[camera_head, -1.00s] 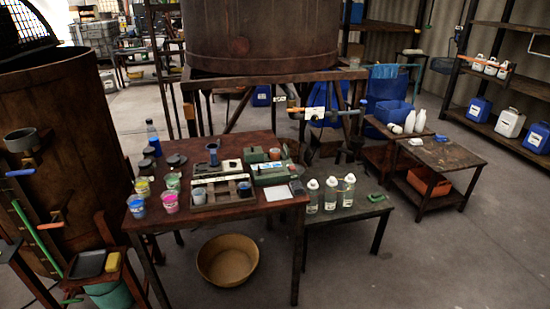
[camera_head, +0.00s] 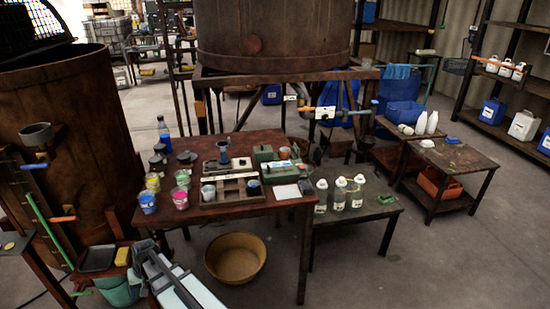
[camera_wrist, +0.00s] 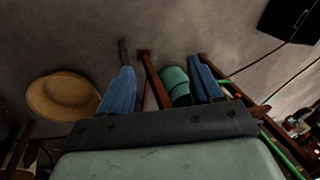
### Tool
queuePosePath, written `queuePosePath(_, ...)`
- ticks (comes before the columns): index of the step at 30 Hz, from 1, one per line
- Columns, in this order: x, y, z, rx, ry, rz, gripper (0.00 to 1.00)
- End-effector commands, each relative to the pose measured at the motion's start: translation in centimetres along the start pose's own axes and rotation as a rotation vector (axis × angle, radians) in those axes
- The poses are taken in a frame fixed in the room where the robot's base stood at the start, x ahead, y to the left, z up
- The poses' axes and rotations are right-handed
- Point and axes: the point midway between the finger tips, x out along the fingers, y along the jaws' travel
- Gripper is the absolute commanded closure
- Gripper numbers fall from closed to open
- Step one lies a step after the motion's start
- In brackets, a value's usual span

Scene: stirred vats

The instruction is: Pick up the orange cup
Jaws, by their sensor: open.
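A small orange cup (camera_head: 284,153) stands at the back right of the wooden table (camera_head: 235,208), at the green case (camera_head: 265,154). It is small in the head view, and I do not see it in the wrist view. My gripper (camera_wrist: 160,68) is open and empty, its two bluish fingers spread and pointing toward the floor area. In the head view my arm's end (camera_head: 147,252) is low at the front left, beside the table and well away from the cup.
Blue, pink, yellow and green cups (camera_head: 180,197) stand at the table's left. A tray (camera_head: 228,199) holds more cups. A tan basin (camera_head: 235,258) is under the table. A green bucket (camera_wrist: 174,84) shows between my fingers. White-capped bottles (camera_head: 340,194) stand right of the table.

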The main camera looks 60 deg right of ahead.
Motion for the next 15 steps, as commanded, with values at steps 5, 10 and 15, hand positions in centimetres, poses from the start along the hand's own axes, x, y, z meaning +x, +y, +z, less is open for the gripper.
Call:
queuePosePath(5, -5.3, -1.2, -5.9, 0.035, 0.104, -0.052, 0.35)
queuePosePath(10, -10.9, -2.1, -10.6, 0.063, 0.199, -0.101, 0.35)
queuePosePath(15, -17.0, -2.8, -14.9, 0.089, 0.291, -0.150, 0.35)
